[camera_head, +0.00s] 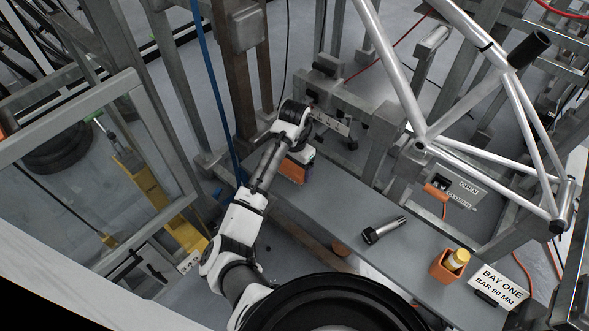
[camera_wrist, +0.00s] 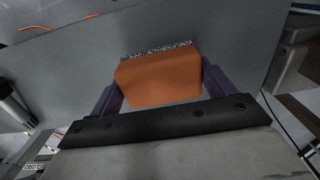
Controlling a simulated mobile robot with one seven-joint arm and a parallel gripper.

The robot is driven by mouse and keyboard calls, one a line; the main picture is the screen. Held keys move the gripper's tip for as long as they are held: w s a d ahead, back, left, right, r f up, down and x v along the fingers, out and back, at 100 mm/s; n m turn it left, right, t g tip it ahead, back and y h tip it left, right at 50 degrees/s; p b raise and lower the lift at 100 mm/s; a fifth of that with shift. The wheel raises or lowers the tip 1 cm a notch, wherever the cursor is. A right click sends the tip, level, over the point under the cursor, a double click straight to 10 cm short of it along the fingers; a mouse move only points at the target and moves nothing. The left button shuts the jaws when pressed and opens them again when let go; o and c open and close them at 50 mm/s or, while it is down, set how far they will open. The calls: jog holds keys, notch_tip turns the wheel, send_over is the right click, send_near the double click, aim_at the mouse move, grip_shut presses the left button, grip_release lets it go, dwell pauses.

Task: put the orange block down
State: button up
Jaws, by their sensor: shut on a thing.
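The orange block (camera_wrist: 158,80) sits between the two fingers of my gripper (camera_wrist: 160,92) in the wrist view. A dark speckled strip runs along its far edge. In the head view the orange block (camera_head: 293,171) shows below my gripper (camera_head: 297,156), at the left end of the grey bench top (camera_head: 345,205). My gripper is shut on the block. I cannot tell whether the block's underside touches the bench top.
A dark cylindrical tool (camera_head: 384,230) lies on the bench. Further right stand an orange holder (camera_head: 448,266) with a yellow-capped jar (camera_head: 457,259) and a "BAY ONE" sign (camera_head: 497,286). A silver bike frame (camera_head: 430,130) stands behind. The bench between block and tool looks clear.

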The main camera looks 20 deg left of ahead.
aim_at(293, 168)
jog(key=shift+f, duration=0.85)
jog(key=shift+f, duration=0.15)
jog(key=o, duration=0.8)
jog(key=shift+f+b, duration=0.1)
jog(key=shift+b, duration=0.25)
notch_tip(293, 168, up, 14)
jog(key=p, duration=0.2)
jog(key=shift+s, duration=0.4)
